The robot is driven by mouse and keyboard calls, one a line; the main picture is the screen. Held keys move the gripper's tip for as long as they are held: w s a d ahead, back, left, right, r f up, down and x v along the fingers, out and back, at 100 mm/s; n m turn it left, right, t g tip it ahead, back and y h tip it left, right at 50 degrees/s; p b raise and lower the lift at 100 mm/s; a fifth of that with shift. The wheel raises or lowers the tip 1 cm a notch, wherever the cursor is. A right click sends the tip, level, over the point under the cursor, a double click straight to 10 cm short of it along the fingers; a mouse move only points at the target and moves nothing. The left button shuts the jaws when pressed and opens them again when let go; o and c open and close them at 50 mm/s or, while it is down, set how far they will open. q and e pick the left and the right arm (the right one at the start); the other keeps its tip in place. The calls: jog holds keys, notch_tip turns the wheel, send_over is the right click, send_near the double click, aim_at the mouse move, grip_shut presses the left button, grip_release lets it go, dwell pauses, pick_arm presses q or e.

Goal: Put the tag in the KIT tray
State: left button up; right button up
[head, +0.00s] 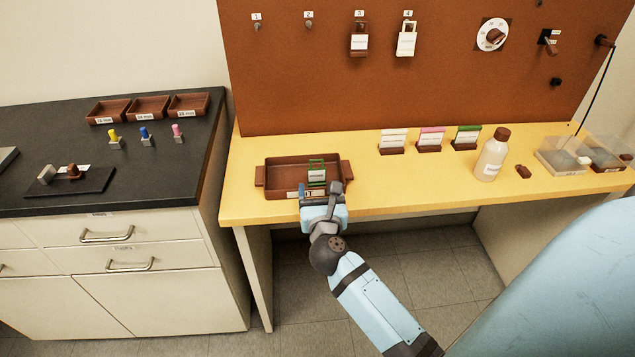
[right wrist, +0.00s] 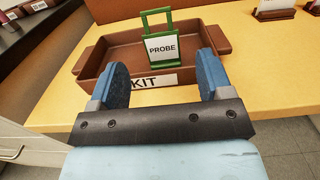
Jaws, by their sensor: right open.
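The brown KIT tray (head: 276,176) sits near the front edge of the yellow bench, with its KIT label (right wrist: 152,80) on the front wall. A green tag (head: 317,161) with a white label reading PROBE appears inside the tray, roughly upright. It also shows in the right wrist view (right wrist: 172,34); whether its lower edge rests on the tray floor is hard to tell. My right gripper (head: 321,193) is open at the tray's front side. Its blue fingers (right wrist: 163,66) are apart, with the tag beyond and between them, no contact visible. My left gripper is out of view.
Card holders (head: 430,149), a white bottle (head: 491,158) and a clear box (head: 562,156) stand to the right on the bench. Locks (head: 359,42) hang on the brown board behind. A dark counter (head: 150,175) with small trays (head: 148,110) lies left.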

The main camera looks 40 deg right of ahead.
jog(key=s+a+f+n+t+y, duration=0.15)
jog(key=s+a+n+y, duration=0.4)
jog(key=n, duration=0.95)
jog(key=s+a+f+n+t+y, duration=0.1)
jog(key=s+a+f+n+y, duration=0.2)
jog(key=a+n+y, duration=0.85)
jog(key=s+f+n+g+h, duration=0.4)
jog(key=s+f+n+g, duration=0.3)
jog(key=n, duration=1.1)
notch_tip(320, 180, down, 4)
jog(key=s, duration=0.3)
jog(key=shift+a+r+n+g, duration=0.1)
jog(key=shift+n+g, duration=0.15)
